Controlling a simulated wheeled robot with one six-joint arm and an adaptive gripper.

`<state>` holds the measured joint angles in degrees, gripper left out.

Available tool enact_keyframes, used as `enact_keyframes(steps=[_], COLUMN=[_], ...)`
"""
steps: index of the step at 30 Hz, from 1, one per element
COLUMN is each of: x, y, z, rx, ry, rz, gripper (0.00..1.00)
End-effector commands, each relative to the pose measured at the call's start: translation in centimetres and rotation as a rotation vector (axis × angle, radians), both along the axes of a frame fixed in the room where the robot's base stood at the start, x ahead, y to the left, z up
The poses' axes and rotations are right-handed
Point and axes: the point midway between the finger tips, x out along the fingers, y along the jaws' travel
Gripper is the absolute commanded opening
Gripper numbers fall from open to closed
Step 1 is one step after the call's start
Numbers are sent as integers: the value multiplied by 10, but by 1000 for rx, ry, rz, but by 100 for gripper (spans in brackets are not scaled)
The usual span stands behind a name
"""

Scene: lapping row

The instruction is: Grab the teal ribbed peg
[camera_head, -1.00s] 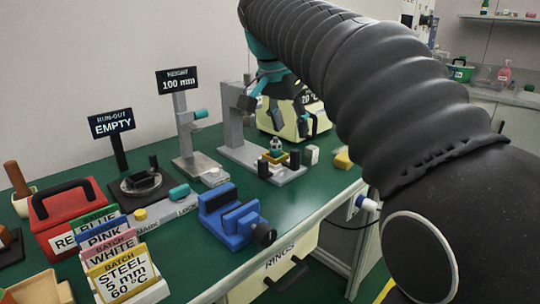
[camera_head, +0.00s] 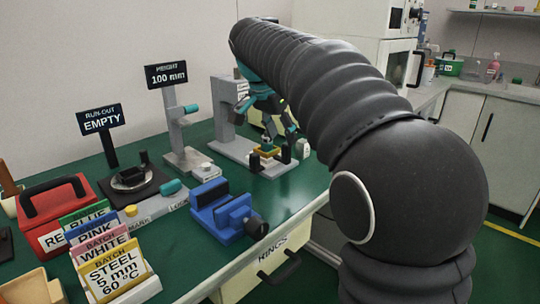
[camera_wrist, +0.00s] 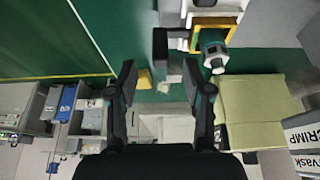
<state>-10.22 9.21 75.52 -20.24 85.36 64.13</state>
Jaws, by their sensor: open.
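A small teal and white upright piece (camera_wrist: 212,48), which looks like the peg, stands on a yellow block (camera_wrist: 214,22) in the wrist view. Its ribs are too small to make out. In the head view the yellow block (camera_head: 268,151) sits on a grey stand, and my gripper hides most of the peg. My gripper (camera_head: 268,128) hangs over that stand with its fingers apart. In the wrist view my gripper (camera_wrist: 159,72) is open and empty. The peg is just past the right fingertip, outside the gap between the fingers.
Dark posts (camera_head: 255,163) and a small pale block (camera_head: 302,149) stand close around the peg. The grey stand's column (camera_head: 226,110) rises to the left. A blue vise (camera_head: 222,212) sits nearer on the green bench. A pale green box (camera_wrist: 250,105) is beside the fingers.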

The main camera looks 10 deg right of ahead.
Motion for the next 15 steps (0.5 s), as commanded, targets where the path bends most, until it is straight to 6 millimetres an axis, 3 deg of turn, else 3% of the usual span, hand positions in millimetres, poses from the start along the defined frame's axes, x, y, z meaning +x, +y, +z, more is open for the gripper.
enact_keyframes(steps=[9,15], x=[12,14], y=[-16,-19], z=[-35,-45], rx=[0,1], ry=[1,-1], rz=[0,0], gripper=[50,50])
